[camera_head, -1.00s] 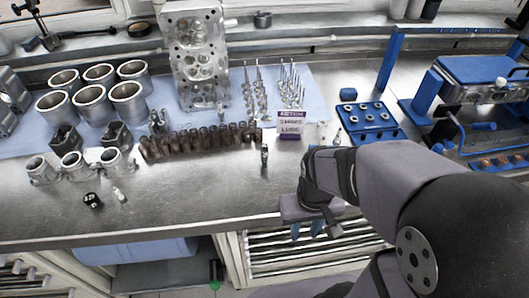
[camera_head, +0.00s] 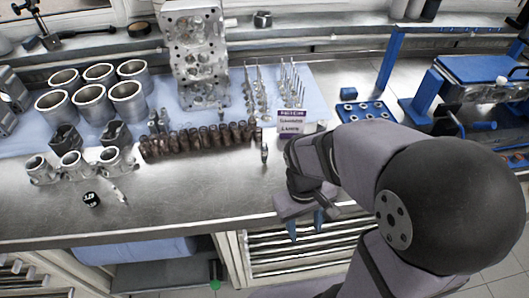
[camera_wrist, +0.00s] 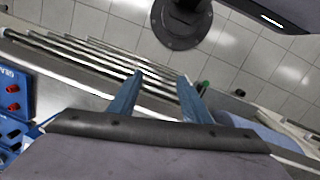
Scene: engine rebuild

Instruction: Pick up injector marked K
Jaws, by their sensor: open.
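A small slim upright part (camera_head: 264,152), which looks like an injector, stands on the steel bench in front of the dark row of parts. A pale slim part (camera_head: 119,194) is at the front left of the bench. I cannot read a letter K on either one. My gripper (camera_head: 306,229) is open and empty, its blue fingers pointing down by the bench's front edge, right of and nearer than the upright part. In the wrist view, the open fingers (camera_wrist: 160,80) have nothing between them, with drawer fronts and floor beyond.
A row of dark brown parts (camera_head: 198,142) lies behind. Metal cylinders (camera_head: 127,102), a cylinder head (camera_head: 195,60), thin valves (camera_head: 290,85) and a white-purple box (camera_head: 291,122) stand farther back. A small black cylinder (camera_head: 91,200) is at the left front. The bench's centre front is clear.

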